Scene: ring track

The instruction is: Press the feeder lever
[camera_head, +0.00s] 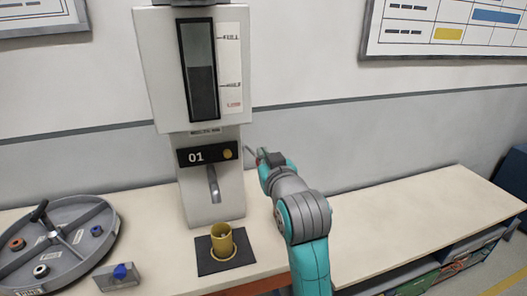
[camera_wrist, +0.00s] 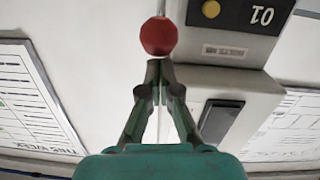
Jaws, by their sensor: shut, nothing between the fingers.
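The white feeder (camera_head: 160,70), marked 01, stands against the wall in the head view, with a window in its upper part and a spout below. Its lever ends in a red ball knob (camera_wrist: 159,36), clear in the wrist view, beside the feeder body. In the head view the lever is mostly hidden by my gripper (camera_head: 262,158) on the feeder's right side. In the wrist view my gripper's fingertips (camera_wrist: 158,68) are closed together, right by the knob and empty. I cannot tell whether they touch it.
A yellow cup (camera_head: 222,246) stands on a black mat (camera_head: 208,265) under the spout. A round grey tray (camera_head: 82,215) with colored rings and a small block with a blue knob (camera_head: 121,271) are at left. The bench (camera_head: 410,212) to the right is clear.

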